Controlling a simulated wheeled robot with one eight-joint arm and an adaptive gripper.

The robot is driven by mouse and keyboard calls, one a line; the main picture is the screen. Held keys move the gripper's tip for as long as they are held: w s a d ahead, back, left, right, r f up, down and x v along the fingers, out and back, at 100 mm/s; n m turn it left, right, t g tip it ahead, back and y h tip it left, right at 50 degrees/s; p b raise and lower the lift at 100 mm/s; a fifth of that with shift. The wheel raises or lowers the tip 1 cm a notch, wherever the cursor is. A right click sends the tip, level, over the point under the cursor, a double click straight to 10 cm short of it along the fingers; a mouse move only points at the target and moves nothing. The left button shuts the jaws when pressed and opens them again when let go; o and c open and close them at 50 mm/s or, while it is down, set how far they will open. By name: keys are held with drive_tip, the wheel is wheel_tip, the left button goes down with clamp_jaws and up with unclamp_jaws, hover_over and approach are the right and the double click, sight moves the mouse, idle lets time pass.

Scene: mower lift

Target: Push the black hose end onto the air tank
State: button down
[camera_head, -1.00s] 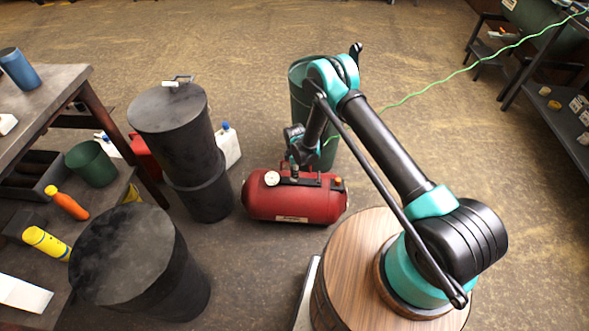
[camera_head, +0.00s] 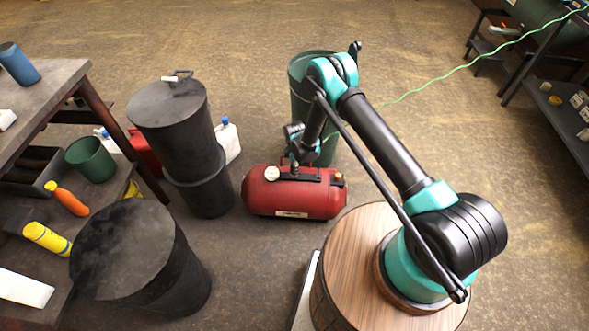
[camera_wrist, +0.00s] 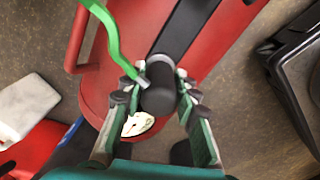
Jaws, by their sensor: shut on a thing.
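The air tank (camera_head: 315,202) is a red cylinder lying on the floor, with a gauge and a dark top bar. In the wrist view the red tank (camera_wrist: 225,40) fills the middle behind my gripper. The black hose end (camera_wrist: 158,99) sits between my fingertips, with a bright green hose (camera_wrist: 113,45) leading from it. My gripper (camera_wrist: 160,88) is shut on the hose end, just over the tank's top at its left part. A grey round collar shows right behind the hose end. I cannot tell whether the two are fully joined. In the head view my gripper (camera_head: 295,160) hides the hose end.
A green barrel (camera_head: 300,75) stands right behind the tank. Stacked black drums (camera_head: 175,120) and a white jug (camera_head: 228,140) stand to its left. A nearer black drum (camera_head: 125,250) and a cluttered workbench (camera_head: 65,75) are further left. Open floor lies at the back.

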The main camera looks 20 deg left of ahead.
drive_tip(key=shift+r, duration=0.5)
idle(0.4)
drive_tip(key=shift+r, duration=0.3)
drive_tip(key=shift+r, duration=0.4)
idle(0.6)
drive_tip(key=shift+r, duration=0.35)
drive_tip(key=shift+f, duration=1.15)
idle(1.0)
drive_tip(key=c, duration=1.4)
unclamp_jaws()
drive_tip(key=shift+c, duration=0.2)
